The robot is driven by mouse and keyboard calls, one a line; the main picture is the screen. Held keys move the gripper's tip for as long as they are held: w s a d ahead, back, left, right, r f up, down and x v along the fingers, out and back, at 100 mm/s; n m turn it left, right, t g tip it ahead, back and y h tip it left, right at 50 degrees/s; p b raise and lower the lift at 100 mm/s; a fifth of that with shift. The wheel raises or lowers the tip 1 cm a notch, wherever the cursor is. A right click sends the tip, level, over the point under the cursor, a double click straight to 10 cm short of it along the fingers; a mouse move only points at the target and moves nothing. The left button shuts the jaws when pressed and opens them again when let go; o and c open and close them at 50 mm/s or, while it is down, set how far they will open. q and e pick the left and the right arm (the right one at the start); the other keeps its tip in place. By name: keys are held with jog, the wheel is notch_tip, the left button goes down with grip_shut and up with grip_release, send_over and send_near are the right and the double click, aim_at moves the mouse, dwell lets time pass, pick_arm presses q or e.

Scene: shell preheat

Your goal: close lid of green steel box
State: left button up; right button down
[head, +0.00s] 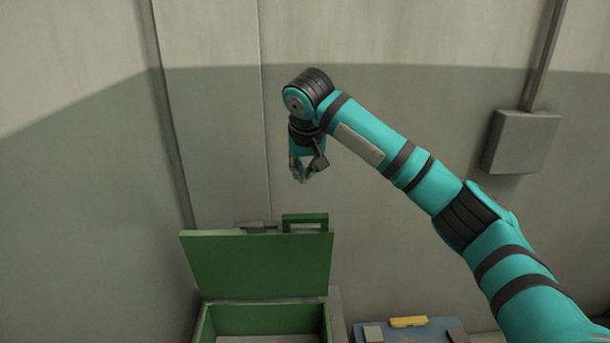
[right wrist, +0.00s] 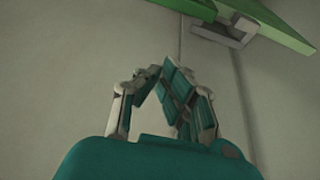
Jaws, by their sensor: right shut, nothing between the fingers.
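The green steel box (head: 205,325) stands at the bottom of the head view, and only its upper part shows. Its lid (head: 255,265) is raised upright at the back, with a green handle (head: 305,217) and a grey latch (head: 257,228) on its top edge. My right gripper (head: 302,180) is shut and empty, hanging above the lid's top edge, apart from it. In the right wrist view the gripper (right wrist: 160,72) shows with its fingertips together. The lid's edge (right wrist: 190,8) and latch (right wrist: 225,30) are at the top there. My left gripper is out of view.
A grey wall box (head: 520,142) with a conduit is on the right wall. The space left of the box is clear.

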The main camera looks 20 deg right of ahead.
notch_tip(320, 180, down, 8)
jog(key=p, duration=0.2)
jog(key=shift+f, duration=0.25)
jog(key=shift+s, duration=0.1)
dwell(0.3)
